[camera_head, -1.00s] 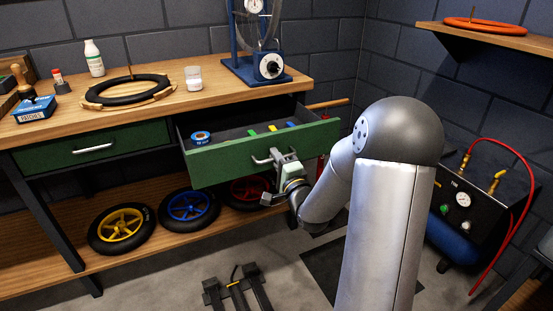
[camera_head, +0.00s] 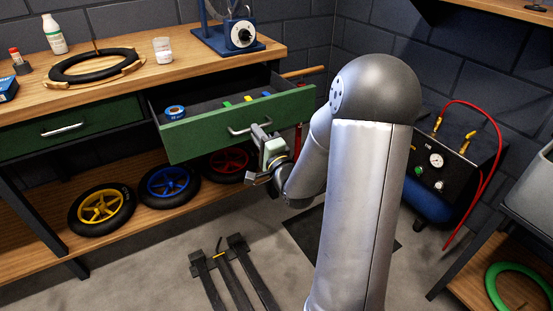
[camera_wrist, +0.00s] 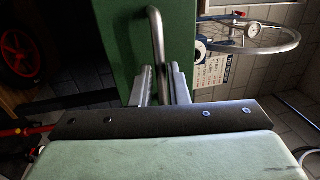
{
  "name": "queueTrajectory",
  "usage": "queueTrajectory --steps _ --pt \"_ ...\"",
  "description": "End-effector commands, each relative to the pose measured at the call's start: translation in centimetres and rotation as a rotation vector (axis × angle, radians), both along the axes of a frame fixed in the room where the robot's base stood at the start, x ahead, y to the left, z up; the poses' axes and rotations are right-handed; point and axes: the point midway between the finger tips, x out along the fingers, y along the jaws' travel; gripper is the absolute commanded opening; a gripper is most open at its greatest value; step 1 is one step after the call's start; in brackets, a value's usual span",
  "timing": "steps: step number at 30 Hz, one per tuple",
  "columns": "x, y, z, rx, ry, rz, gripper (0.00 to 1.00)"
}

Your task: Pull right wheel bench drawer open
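The right wheel bench drawer (camera_head: 205,140) has a green front and stands out from the bench, with its inside showing. A blue roll and several small coloured pieces lie in it. Its metal handle (camera_head: 238,130) is on the front, and the handle bar (camera_wrist: 156,35) also shows in the wrist view. My gripper (camera_head: 261,133) is at the right part of the handle. In the wrist view its fingers (camera_wrist: 160,82) sit close on both sides of the bar and look shut on it. The exact contact is partly hidden.
A second green drawer (camera_head: 75,128) at left is shut. Several wheels (camera_head: 168,186) lie on the lower shelf. A black stand (camera_head: 232,272) is on the floor in front. A compressor (camera_head: 440,165) with a red hose is at right. Grey floor (camera_head: 130,275) is clear at front left.

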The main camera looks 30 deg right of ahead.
Motion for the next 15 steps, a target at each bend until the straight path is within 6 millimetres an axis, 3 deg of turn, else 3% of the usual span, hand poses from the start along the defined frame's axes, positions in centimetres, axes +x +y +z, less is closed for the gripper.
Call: queueTrajectory --steps 7,15 --pt "-6.2 -0.1 -1.0 0.002 0.003 -0.003 0.15" --pt "-7.6 -0.2 -0.6 0.005 0.007 0.003 0.15"
